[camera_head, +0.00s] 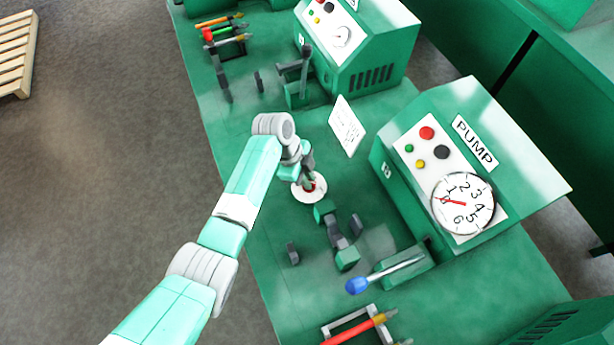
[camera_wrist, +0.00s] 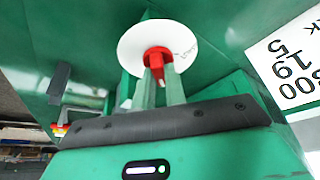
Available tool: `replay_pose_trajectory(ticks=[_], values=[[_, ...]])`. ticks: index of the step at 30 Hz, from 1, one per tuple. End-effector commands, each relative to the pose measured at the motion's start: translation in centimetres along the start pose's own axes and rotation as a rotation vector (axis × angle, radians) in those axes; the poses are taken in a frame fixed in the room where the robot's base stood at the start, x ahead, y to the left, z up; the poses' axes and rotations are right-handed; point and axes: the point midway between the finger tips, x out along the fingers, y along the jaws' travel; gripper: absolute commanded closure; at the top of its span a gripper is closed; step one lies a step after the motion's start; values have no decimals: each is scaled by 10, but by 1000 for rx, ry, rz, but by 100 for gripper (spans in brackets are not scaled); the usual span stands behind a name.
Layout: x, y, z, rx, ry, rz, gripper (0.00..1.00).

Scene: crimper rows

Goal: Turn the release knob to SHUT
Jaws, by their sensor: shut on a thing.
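The release knob (camera_wrist: 157,56) is red and stands in front of a round white dial plate (camera_wrist: 178,35) in the wrist view. Faint lettering shows at the dial's right edge, too small to read. In the head view the white dial (camera_head: 300,196) lies on the green bench, left of the pump housing. My gripper (camera_wrist: 160,76) is shut on the knob, one finger on either side of it. In the head view my gripper (camera_head: 308,181) is over the dial and hides much of the knob. Where the knob points cannot be told.
The PUMP housing (camera_head: 400,190) carries a gauge (camera_head: 463,203) with a red needle near 0. A white card (camera_head: 347,126) stands close behind the dial. A blue-tipped lever (camera_head: 357,285), green and dark blocks (camera_head: 336,233) and a tool rack (camera_head: 352,325) lie nearer the front.

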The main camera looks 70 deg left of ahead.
Motion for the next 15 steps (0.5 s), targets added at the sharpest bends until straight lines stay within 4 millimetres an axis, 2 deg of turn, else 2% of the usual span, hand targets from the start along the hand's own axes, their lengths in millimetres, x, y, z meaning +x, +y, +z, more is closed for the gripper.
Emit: replay_pose_trajectory(ticks=[5, 15], values=[[-3, 1, -3, -88, 1, -36, 100], [-4, 3, -3, -373, 1, -153, 100]])
